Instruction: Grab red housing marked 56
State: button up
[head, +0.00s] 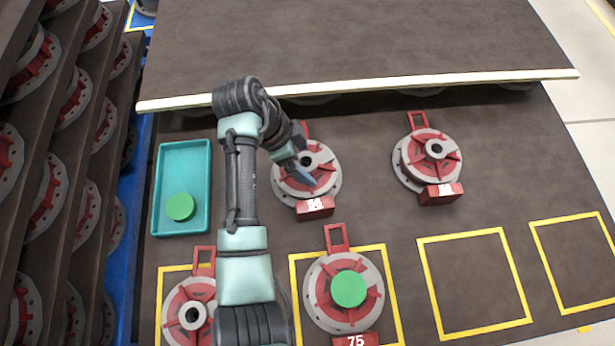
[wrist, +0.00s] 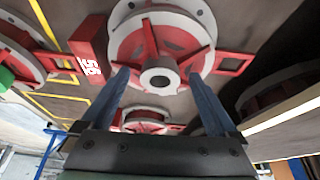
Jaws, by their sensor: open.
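The red housing marked 56 (head: 324,185) lies on the brown surface, a red and grey disc with a red handle at its far side and a number block at its near side. In the wrist view the housing (wrist: 150,40) and its number block (wrist: 86,62) fill the upper middle. My gripper (head: 303,158) is over this housing and covers part of it. In the wrist view my gripper (wrist: 158,85) is open, its two blue fingers on either side of the grey centre hub (wrist: 160,75), with nothing held. I cannot tell whether the fingers touch the hub.
Another housing (head: 410,172) stands to the right, its number hard to read. The housing marked 75 (head: 318,290) has a green cap (head: 348,289). A teal tray (head: 160,215) holds a green disc. A pale-edged board (head: 420,82) crosses behind. A yellow-outlined square (head: 475,280) is empty.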

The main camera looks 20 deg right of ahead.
grip_shut()
dwell(0.4)
jog(key=shift+w+r, duration=0.1)
jog(key=shift+r, duration=0.15)
